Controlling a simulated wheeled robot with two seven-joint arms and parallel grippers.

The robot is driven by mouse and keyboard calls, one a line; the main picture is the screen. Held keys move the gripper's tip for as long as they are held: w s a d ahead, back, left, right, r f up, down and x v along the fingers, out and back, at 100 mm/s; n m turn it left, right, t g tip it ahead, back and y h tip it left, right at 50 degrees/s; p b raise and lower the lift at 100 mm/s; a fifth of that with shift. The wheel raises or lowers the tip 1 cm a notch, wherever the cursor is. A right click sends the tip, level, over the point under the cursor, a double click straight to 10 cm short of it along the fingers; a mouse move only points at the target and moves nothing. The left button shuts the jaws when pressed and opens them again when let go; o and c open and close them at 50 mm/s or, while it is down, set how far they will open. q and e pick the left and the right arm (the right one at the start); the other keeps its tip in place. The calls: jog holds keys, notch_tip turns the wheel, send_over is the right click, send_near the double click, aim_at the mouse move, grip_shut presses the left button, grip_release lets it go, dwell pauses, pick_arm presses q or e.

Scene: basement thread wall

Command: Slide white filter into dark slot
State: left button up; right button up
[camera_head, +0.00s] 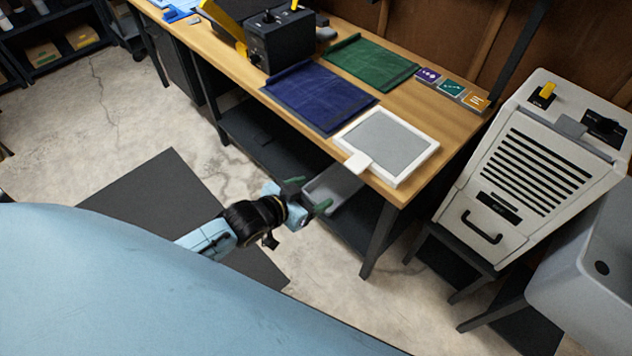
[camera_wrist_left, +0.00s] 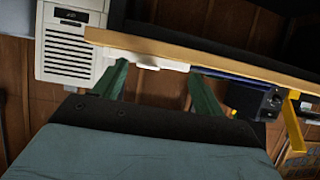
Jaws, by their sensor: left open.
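The white filter (camera_head: 424,150), a white frame around a grey panel, lies flat on the wooden table near its right end. Its white tab (camera_head: 357,163) juts over the front edge. The filter shows edge-on in the left wrist view (camera_wrist_left: 140,57). My left gripper (camera_head: 309,195) is open and empty, in front of the table, left of the tab and apart from it. In the left wrist view, the tab lies ahead between the green fingers (camera_wrist_left: 158,69). A white louvred unit (camera_head: 522,170) stands right of the table; which dark opening is the slot is unclear.
On the table (camera_head: 455,135) lie a blue cloth pouch (camera_head: 318,97), a green one (camera_head: 371,64) and small coloured cards (camera_head: 451,88). A black box machine (camera_head: 282,40) stands farther left.

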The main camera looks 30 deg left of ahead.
aim_at(350, 168)
pick_arm(q)
jog(key=shift+t+h, duration=0.4)
jog(key=w+d+b, duration=0.1)
jog(key=w, duration=0.3)
jog(key=w+d+f, duration=0.1)
jog(key=w+d, duration=0.1)
jog(key=w, duration=0.2)
jog(key=w+d+b, duration=0.1)
jog(key=w+d, duration=0.1)
jog(key=w, duration=0.2)
jog(key=shift+w+d+f+b, duration=0.1)
jog(key=shift+d+f+b, duration=0.05)
jog(key=shift+d+b, duration=0.15)
jog(key=c, duration=1.1)
